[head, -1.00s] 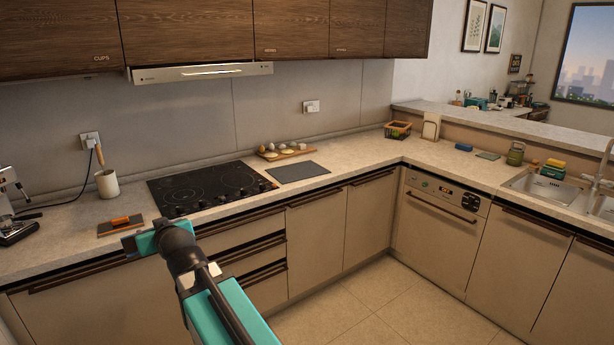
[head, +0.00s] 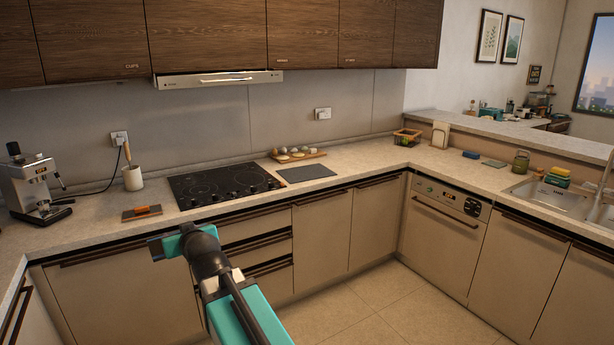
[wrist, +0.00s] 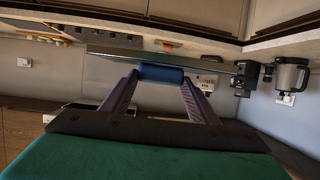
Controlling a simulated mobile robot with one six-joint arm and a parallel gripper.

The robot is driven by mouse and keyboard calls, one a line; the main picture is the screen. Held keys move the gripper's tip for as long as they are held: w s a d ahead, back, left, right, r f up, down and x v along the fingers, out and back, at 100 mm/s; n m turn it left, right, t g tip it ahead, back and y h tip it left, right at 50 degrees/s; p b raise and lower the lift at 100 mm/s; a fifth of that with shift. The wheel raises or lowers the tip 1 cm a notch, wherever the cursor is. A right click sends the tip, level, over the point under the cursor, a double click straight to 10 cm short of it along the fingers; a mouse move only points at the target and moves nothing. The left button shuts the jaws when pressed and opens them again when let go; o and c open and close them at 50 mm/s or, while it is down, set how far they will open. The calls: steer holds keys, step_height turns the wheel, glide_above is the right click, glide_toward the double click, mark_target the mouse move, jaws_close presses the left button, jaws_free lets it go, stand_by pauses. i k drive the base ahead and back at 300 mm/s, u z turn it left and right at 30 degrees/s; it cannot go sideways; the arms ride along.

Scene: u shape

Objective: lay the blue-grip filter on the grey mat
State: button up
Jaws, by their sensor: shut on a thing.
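The blue-grip filter shows in the wrist view as a thin flat grey plate with a blue cylindrical grip (wrist: 161,74). My gripper (wrist: 160,80) is shut on that grip, one finger at each end. In the head view my gripper (head: 172,246) is in front of the left counter's edge, and only a dark bit of the filter (head: 156,250) shows past it. The grey mat (head: 306,173) lies flat and bare on the counter, right of the hob, well to the right of and beyond my gripper.
An orange-grip filter (head: 142,212) lies on the counter left of the hob (head: 224,184). A coffee machine (head: 34,188) and a utensil pot (head: 132,178) stand farther left. A board with several round items (head: 298,155) lies behind the mat. The floor (head: 370,300) ahead is clear.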

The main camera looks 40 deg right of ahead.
mark_target(313, 174)
steer(key=z, duration=0.45)
steer(key=i, duration=0.7)
steer(key=z, duration=0.6)
steer(key=i, duration=1.45)
steer(key=u, duration=0.55)
steer(key=i, duration=0.85)
steer(key=u, duration=0.5)
